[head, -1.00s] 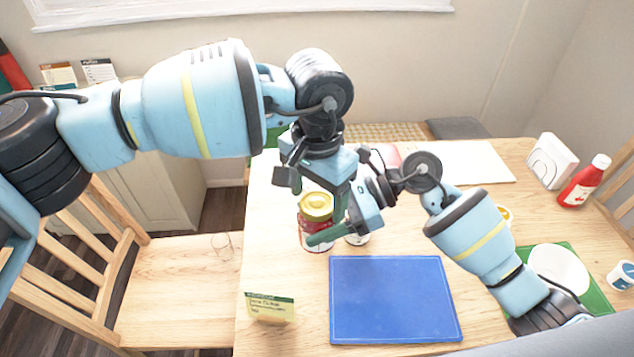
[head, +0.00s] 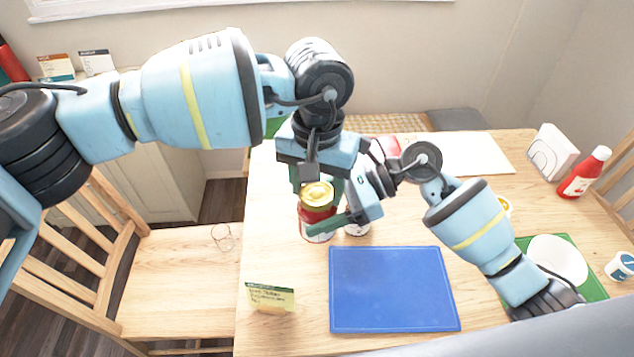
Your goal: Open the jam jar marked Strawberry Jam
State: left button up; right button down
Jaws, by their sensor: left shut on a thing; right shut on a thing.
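A red jam jar (head: 316,222) with a gold-yellow lid (head: 317,191) stands on the wooden table, left of the blue mat. Its label is too small and too covered to read. My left gripper (head: 318,187) comes down from above and is shut on the lid. I cannot tell whether the lid is loose on the jar. The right gripper hides part of the jar.
A ketchup bottle (head: 584,174), a napkin holder (head: 552,155) and a white plate (head: 560,258) are at right.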

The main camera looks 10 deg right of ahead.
pick_arm(q)
jog(key=n, duration=0.2)
jog(key=shift+n, duration=0.3)
jog(key=o, duration=1.1)
jog(key=shift+c, duration=0.2)
jog(key=shift+d, duration=0.1)
jog(key=shift+s+d+r, duration=0.1)
